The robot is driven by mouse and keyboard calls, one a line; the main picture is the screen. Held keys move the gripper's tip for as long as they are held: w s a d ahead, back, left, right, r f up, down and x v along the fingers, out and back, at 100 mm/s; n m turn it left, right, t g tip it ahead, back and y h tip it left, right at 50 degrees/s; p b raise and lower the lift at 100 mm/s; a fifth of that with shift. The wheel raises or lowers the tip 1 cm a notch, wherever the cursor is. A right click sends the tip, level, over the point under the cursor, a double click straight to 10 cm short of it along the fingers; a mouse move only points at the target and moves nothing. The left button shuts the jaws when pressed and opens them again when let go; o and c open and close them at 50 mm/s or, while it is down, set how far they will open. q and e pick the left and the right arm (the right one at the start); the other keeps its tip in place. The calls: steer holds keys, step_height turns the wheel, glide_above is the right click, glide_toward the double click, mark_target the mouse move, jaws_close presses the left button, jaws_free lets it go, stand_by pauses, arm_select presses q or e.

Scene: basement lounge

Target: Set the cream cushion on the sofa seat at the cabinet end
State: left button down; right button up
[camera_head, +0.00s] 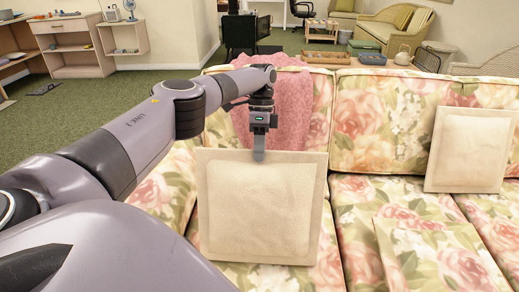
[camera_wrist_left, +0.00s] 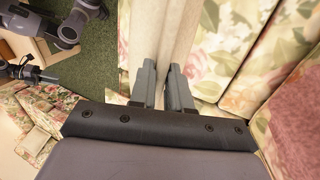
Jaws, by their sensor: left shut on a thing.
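A square cream cushion (camera_head: 260,205) hangs upright in front of the sofa's left part. My left gripper (camera_head: 259,152) is shut on the middle of its top edge. In the left wrist view the cushion (camera_wrist_left: 178,40) shows edge-on between the two fingers (camera_wrist_left: 162,85). I cannot tell whether its lower edge touches the seat. The floral sofa (camera_head: 345,205) runs across the view, and the cushion hides part of its left seat. A wooden cabinet (camera_head: 72,45) stands at the back left, beyond the sofa's left end.
A pink throw (camera_head: 290,105) drapes over the backrest behind the held cushion. A second cream cushion (camera_head: 470,150) leans on the backrest at right. A floral cushion (camera_head: 435,255) lies on the right seat. Green carpet (camera_head: 130,100) is open at left; a low table (camera_head: 385,67) stands behind.

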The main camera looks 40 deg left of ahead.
arm_select(q)
steer(key=c, duration=1)
jaws_free()
step_height(320, 180, up, 20)
steer(key=p, duration=0.8)
arm_select(e)
step_height(320, 180, up, 6)
steer(key=d, duration=0.1)
steer(key=shift+s+r, duration=0.15)
steer(key=shift+s, duration=0.2)
steer(key=shift+s, duration=0.1)
